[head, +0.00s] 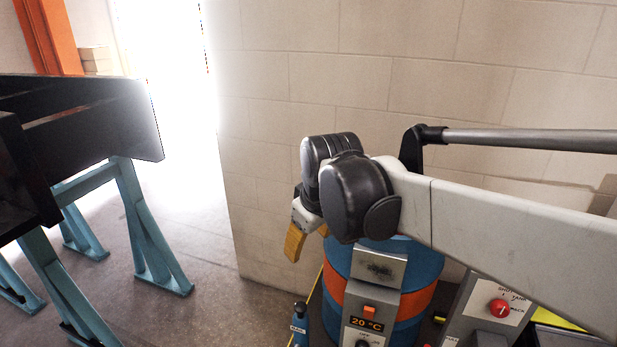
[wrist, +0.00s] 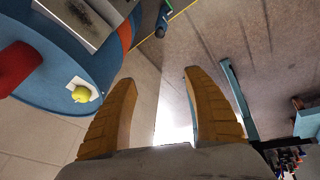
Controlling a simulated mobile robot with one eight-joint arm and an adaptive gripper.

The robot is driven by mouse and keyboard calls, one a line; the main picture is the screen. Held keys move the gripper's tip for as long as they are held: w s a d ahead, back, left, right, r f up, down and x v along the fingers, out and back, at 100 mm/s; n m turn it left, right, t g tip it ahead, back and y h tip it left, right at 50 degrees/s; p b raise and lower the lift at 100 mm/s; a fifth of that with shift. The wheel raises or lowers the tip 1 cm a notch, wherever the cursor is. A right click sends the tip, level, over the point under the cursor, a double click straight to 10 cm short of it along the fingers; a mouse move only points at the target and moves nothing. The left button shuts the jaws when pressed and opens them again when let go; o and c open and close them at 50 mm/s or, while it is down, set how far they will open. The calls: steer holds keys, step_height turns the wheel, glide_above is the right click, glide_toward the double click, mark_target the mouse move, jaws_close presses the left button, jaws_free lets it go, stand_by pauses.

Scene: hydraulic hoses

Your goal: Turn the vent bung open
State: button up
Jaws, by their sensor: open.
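A blue drum with an orange band (head: 418,300) stands below my arm in the head view. Its blue top fills the upper left of the wrist view (wrist: 60,125). On it are a small yellow knob (wrist: 81,94) on a white square plate and a thick red cylinder (wrist: 18,68), cut by the left edge. I cannot tell which of these is the vent bung. My gripper (wrist: 155,76) is open and empty, its yellow fingers apart, to the right of the yellow knob and clear of the drum top. In the head view my gripper (head: 297,240) hangs left of the drum.
A grey control box with a 20 °C display (head: 367,322) is at the drum's front. A grey panel with a red selector knob (head: 500,307) stands to the right. A block wall (head: 380,90) rises behind. Blue trestles (head: 145,225) stand at left, with open floor between.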

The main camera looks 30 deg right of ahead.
steer(key=w+d+r+n+g+p, duration=0.3)
steer(key=w+d+r+p, duration=0.4)
steer(key=w+d+p, duration=0.3)
steer(key=w+d+f+p, duration=0.1)
steer(key=d, duration=0.2)
steer(key=w+d+n+g+p, duration=0.1)
steer(key=w+d+p, duration=0.1)
steer(key=d, duration=0.2)
steer(key=w+d+f+n+p, duration=0.1)
steer(key=d+p, duration=0.1)
steer(key=d, duration=0.1)
steer(key=shift+w+d+f+g+y, duration=0.3)
steer(key=shift+d+f+y, duration=0.05)
steer(key=shift+y, duration=0.05)
step_height(320, 180, down, 10)
steer(key=shift+f+b, duration=0.25)
steer(key=shift+b, duration=0.3)
steer(key=shift+c, duration=0.6)
steer(key=c, duration=1.1)
